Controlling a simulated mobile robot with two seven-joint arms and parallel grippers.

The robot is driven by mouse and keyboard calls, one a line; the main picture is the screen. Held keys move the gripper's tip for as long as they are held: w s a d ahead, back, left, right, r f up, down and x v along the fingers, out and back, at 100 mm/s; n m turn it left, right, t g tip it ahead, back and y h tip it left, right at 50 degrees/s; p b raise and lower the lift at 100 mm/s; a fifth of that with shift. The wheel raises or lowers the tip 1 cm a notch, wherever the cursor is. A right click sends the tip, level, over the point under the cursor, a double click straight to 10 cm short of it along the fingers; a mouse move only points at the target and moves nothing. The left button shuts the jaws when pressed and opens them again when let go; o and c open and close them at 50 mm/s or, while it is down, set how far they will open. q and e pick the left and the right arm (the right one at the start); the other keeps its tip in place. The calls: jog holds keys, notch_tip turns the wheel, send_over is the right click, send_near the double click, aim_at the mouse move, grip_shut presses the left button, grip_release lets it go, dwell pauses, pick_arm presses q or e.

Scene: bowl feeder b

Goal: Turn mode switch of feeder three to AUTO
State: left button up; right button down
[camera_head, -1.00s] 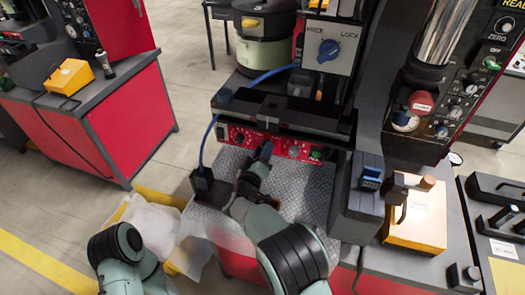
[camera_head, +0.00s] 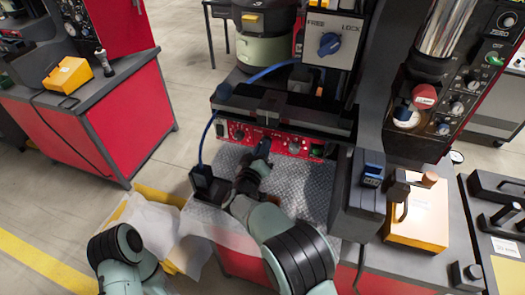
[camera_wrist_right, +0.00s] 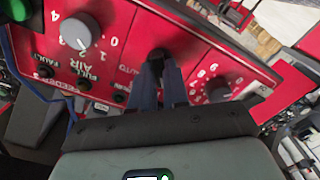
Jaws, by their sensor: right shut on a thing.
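The red control panel of the feeder (camera_head: 279,143) sits low on the machine in the head view. It fills the upper part of the right wrist view (camera_wrist_right: 190,50), with lettering that seems to read FEEDER 3 and AUTO. My right gripper (camera_head: 263,148) is at the panel's front. In the wrist view its two blue-grey fingers (camera_wrist_right: 161,68) are shut on the small dark mode switch (camera_wrist_right: 158,53), between two round dials. The fingers cover most of the switch, so I cannot tell where it points. My left gripper is out of view; only part of that arm shows.
A grey AIR dial (camera_wrist_right: 80,30) and a darker dial (camera_wrist_right: 217,89) flank the fingers closely. A black box (camera_head: 207,185) with a blue cable stands left of my right wrist. Bare metal plate (camera_head: 305,188) lies to the right. A blue knob (camera_head: 330,44) is above.

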pick_arm(q)
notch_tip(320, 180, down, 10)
jog(key=b, duration=1.1)
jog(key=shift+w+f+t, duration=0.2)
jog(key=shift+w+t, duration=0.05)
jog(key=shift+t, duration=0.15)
pick_arm(e)
jog(key=shift+m, duration=8.2)
jog(key=c, duration=1.1)
grip_release()
